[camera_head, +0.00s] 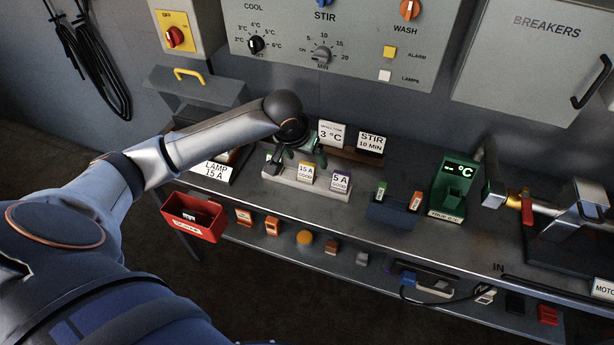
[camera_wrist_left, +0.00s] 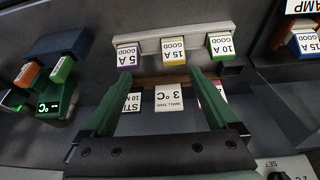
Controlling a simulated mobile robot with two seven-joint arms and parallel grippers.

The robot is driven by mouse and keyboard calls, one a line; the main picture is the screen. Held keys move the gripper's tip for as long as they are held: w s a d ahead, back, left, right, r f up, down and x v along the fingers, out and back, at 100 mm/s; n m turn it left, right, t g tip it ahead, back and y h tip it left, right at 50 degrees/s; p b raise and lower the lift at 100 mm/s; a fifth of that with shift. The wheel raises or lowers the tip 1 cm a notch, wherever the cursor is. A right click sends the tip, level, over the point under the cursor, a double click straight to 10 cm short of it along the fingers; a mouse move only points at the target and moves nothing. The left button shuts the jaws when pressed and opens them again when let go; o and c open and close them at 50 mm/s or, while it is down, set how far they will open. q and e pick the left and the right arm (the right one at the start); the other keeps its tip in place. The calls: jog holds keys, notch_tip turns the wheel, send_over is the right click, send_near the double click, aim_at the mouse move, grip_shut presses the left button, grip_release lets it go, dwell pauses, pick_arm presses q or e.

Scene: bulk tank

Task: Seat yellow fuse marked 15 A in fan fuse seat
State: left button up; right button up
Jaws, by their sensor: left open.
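The yellow fuse marked 15 A GOOD (camera_head: 306,174) stands in a pale rack (camera_head: 320,198); it also shows in the left wrist view (camera_wrist_left: 174,53). A purple 5 A fuse (camera_head: 340,182) stands beside it, and a green 10 A fuse (camera_wrist_left: 221,46) is on its other side. My left gripper (camera_head: 298,150) is at the rack's back side. In the left wrist view its green fingers (camera_wrist_left: 157,75) are spread and empty, with the yellow fuse beyond the tips and apart from them. I cannot make out a fan fuse seat. My right gripper is not in view.
Cards marked 3 °C (camera_head: 332,134) and STIR (camera_head: 371,143) stand behind the rack. A LAMP 15 A label (camera_head: 215,170) and a red bin (camera_head: 195,217) are left. A dark blue holder (camera_head: 393,214) and green meter (camera_head: 453,187) are right.

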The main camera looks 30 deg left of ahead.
aim_at(307, 168)
pick_arm(q)
jog(key=a+x, duration=0.1)
jog(key=x, duration=0.2)
jog(key=b+x, duration=0.1)
jog(key=x, duration=0.3)
jog(key=a+x, duration=0.1)
jog(key=x, duration=0.3)
jog(key=shift+w+a+r, duration=0.1)
jog(key=shift+w+a, duration=0.1)
jog(key=shift+a, duration=0.1)
jog(key=shift+c, duration=0.3)
jog(key=c, duration=1.4)
jog(key=shift+r+n+y, duration=0.15)
jog(key=shift+n+y, duration=0.15)
